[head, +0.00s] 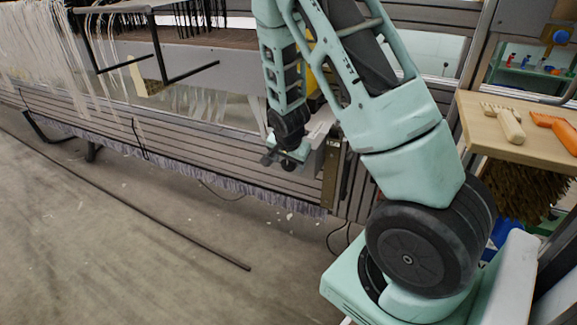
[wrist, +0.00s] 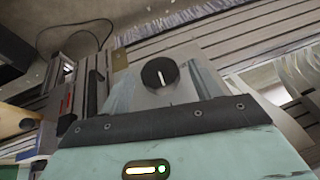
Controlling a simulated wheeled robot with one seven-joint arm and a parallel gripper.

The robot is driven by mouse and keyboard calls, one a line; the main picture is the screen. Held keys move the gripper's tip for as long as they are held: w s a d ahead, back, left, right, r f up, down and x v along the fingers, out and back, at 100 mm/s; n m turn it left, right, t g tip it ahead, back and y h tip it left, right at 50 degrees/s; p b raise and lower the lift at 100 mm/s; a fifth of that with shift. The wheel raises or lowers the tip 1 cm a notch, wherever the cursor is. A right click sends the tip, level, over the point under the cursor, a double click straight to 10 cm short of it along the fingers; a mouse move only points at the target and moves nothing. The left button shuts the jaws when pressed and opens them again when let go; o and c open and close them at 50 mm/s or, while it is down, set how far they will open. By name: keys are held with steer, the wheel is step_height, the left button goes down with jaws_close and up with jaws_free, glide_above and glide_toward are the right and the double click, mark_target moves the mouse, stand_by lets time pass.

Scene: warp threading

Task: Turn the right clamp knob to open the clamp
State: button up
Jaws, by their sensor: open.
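The right clamp knob (wrist: 160,76) is a round black dial with a white pointer line, seen in the middle of the wrist view. It sits on a pale grey clamp plate (wrist: 157,99); the pointer line runs nearly up and down in that view. My gripper (head: 284,160) is at the right end of the loom beam in the head view. Its jaws are open, with the knob ahead of it between the pale finger edges. I cannot tell whether the fingers touch the knob. In the head view the knob is hidden by my gripper and arm.
The loom's slatted beam (head: 185,150) runs leftward with grey fringe below. White warp threads (head: 50,50) hang at the upper left.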

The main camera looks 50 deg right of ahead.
steer(key=shift+f, duration=0.15)
steer(key=shift+c, duration=0.3)
steer(key=c, duration=0.9)
